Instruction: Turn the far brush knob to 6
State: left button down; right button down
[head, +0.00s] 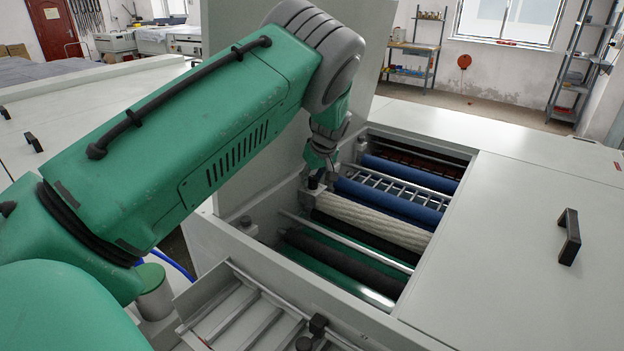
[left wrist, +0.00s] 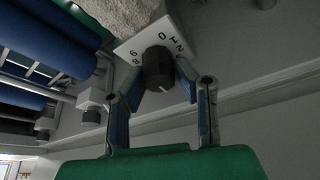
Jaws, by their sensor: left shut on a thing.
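A black knob (left wrist: 158,68) stands on a white dial plate (left wrist: 130,48) in the left wrist view. A pale line shows on the knob's lower edge, on the side away from the digits. My left gripper (left wrist: 162,78) is shut on the knob, one finger on each side. In the head view my left gripper (head: 317,180) reaches down into the open machine, at the left end of the cream brush roller (head: 375,222). My right gripper is out of view.
The open bay holds blue rollers (head: 388,201), a dark roller (head: 335,259) and metal bars. The bay wall (head: 243,250) stands close by the gripper. A closed lid (head: 530,245) with a black handle (head: 569,237) covers the right side.

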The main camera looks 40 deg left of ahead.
pick_arm(q)
jog(key=shift+w+d+r, duration=0.15)
jog(key=shift+w+r, duration=0.05)
jog(key=shift+w, duration=0.05)
jog(key=c, duration=1.6)
grip_release()
jog(key=shift+o, duration=0.2)
jog(key=shift+s+d, duration=0.1)
jog(key=shift+d, duration=0.05)
jog(key=v, duration=1.2)
jog(key=shift+d, duration=0.15)
